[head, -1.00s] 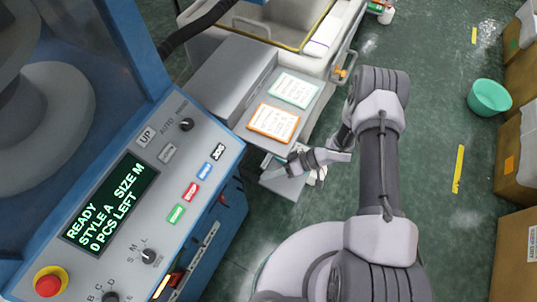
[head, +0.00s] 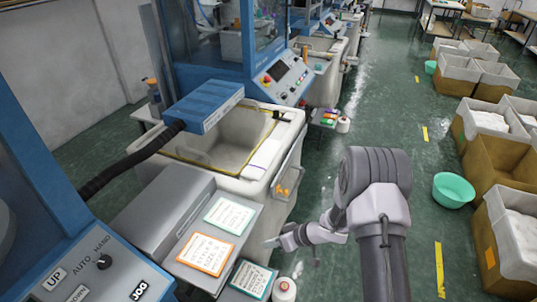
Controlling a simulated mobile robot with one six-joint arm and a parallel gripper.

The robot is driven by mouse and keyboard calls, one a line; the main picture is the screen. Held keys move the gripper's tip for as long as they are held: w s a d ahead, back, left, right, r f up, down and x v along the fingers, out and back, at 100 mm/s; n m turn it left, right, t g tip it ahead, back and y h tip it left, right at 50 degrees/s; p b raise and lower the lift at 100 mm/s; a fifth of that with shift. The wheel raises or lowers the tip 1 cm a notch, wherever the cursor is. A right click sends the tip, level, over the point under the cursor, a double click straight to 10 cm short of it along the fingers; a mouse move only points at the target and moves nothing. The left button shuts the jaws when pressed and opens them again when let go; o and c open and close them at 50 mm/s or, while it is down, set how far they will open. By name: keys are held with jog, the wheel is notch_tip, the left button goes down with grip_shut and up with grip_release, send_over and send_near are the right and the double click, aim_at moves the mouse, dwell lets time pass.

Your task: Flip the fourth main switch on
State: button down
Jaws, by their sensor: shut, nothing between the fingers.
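A row of blue knitting machines runs away from me. The nearest machine's grey panel (head: 105,262) is cut off at the lower left, with a rotary knob and JOG and UP labels. The second machine's panel (head: 288,82) is farther back, with a dark screen and a red button. More machines stand behind it, too small to read. An orange fitting (head: 283,190) sits on the front of the pale bin; I cannot tell whether it is a switch. No main switch is clearly identifiable. My gripper (head: 270,241) is shut and empty, right of the cards, low in the picture.
Framed cards (head: 205,254) lie on a grey ledge by the pale bin (head: 290,115). A white cone (head: 284,290) stands below my gripper. A green aisle floor is open to the right, with a teal basin (head: 453,190) and boxes (head: 497,165) along it.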

jog(key=w+d+r+m+t+h, duration=0.1)
jog(key=w+d+r+t+h, duration=0.1)
jog(key=w+d+r, duration=0.35)
jog(key=w+d+r+m+t+h, duration=0.2)
jog(key=w+r+t+h, duration=0.1)
jog(key=r, duration=0.6)
jog(key=s+d+r+m+t+h+b, duration=0.1)
jog(key=s+d+r+m+h, duration=0.2)
jog(key=r, duration=0.4)
jog(key=s+d+r+m+h, duration=0.1)
jog(key=s+d+r, duration=0.1)
jog(key=d+r, duration=0.4)
jog(key=s+r+m+g+h, duration=0.15)
jog(key=s+r, duration=0.25)
jog(key=s, duration=0.4)
jog(key=s+r+m+y, duration=0.15)
jog(key=s+r, duration=0.25)
jog(key=s, duration=0.4)
jog(key=s+a+m+g+y, duration=0.1)
jog(key=s+a+m+y, duration=0.1)
jog(key=s+a, duration=0.5)
jog(key=s, duration=0.6)
jog(key=shift+s+f+b, duration=0.2)
jog(key=shift+f+b, duration=0.1)
jog(key=shift+b, duration=0.1)
jog(key=shift+g, duration=0.25)
